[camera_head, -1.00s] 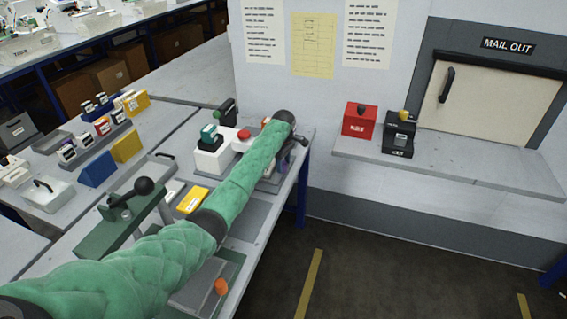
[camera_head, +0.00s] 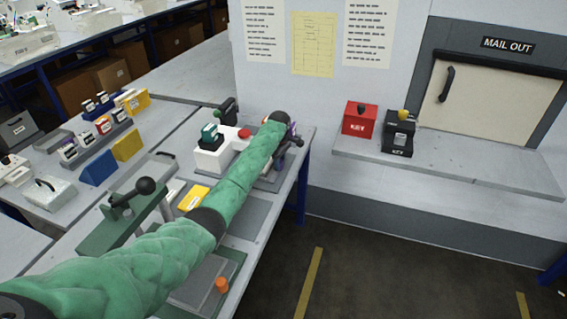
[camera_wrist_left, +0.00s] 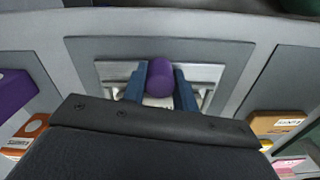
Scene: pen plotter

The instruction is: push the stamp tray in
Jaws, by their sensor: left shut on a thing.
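My left gripper (camera_wrist_left: 161,84) is shut on a purple round knob (camera_wrist_left: 160,72), with one blue finger on each side of it. Below the knob, a pale metal tray-like part (camera_wrist_left: 206,73) sits within a grey plate (camera_wrist_left: 230,52); it looks like the stamp tray, but my fingers and the knob cover its middle. How far in it sits, I cannot tell. In the head view my left gripper (camera_head: 291,144) is at the far right end of the workbench, mostly hidden behind my green-sleeved arm. My right gripper is out of view.
A white device with a red button (camera_head: 244,134) stands left of my wrist. A purple block (camera_wrist_left: 14,91) and an orange item (camera_wrist_left: 30,127) lie left in the wrist view. The floor right of the bench is clear.

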